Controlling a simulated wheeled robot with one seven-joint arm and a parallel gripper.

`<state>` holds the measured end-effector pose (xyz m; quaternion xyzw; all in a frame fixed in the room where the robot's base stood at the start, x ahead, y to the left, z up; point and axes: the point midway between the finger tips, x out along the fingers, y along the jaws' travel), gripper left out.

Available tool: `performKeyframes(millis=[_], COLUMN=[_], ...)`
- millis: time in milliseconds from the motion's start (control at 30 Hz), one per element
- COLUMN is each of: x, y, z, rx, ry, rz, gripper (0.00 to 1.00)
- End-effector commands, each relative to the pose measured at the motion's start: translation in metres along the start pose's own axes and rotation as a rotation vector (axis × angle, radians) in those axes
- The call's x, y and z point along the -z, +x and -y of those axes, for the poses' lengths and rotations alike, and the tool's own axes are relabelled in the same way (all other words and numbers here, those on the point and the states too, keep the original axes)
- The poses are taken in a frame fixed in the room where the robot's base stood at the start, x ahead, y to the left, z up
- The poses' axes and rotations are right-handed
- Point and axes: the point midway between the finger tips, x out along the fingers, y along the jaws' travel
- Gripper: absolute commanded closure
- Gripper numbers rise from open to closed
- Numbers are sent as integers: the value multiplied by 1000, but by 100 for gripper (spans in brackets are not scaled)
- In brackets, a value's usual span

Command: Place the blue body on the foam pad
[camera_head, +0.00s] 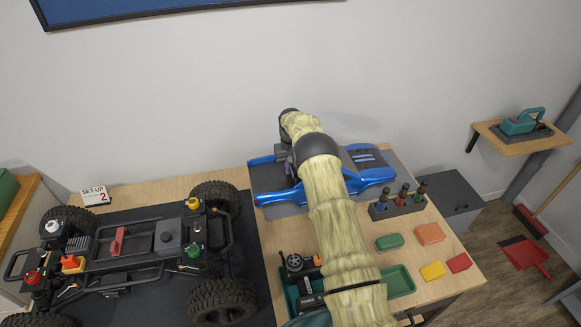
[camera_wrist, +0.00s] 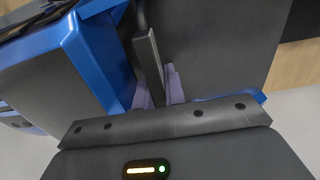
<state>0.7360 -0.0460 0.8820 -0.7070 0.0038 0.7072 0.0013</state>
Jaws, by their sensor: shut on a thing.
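The blue body (camera_head: 371,176) is at the back right of the bench, long side across the picture, over the dark grey foam pad (camera_head: 284,211). My arm crosses in front and hides its middle. The pad shows along the body's near and side edges. I cannot tell whether the body rests fully on the pad. In the wrist view, my gripper (camera_wrist: 161,92) has its purple fingers closed on a dark bar beside the blue body's frame (camera_wrist: 92,50). In the head view the fingertips are mostly hidden behind my arm.
A wheeled crawler chassis (camera_head: 168,238) stands on a dark mat to the left. A driver rack (camera_head: 397,207), green, orange, yellow and red blocks (camera_head: 430,233), and a green tray (camera_head: 399,281) lie at the right front. A wall (camera_head: 200,90) stands close behind.

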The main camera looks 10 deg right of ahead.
Motion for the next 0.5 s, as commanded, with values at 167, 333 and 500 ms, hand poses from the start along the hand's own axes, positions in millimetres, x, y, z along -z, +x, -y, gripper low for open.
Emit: performKeyframes(millis=[167,333,500], x=[0,0,0], y=[2,2,2], z=[2,3,4], rx=[-1,0,0], ry=[-3,-5,-5], rz=[-1,0,0], gripper=[100,67,67])
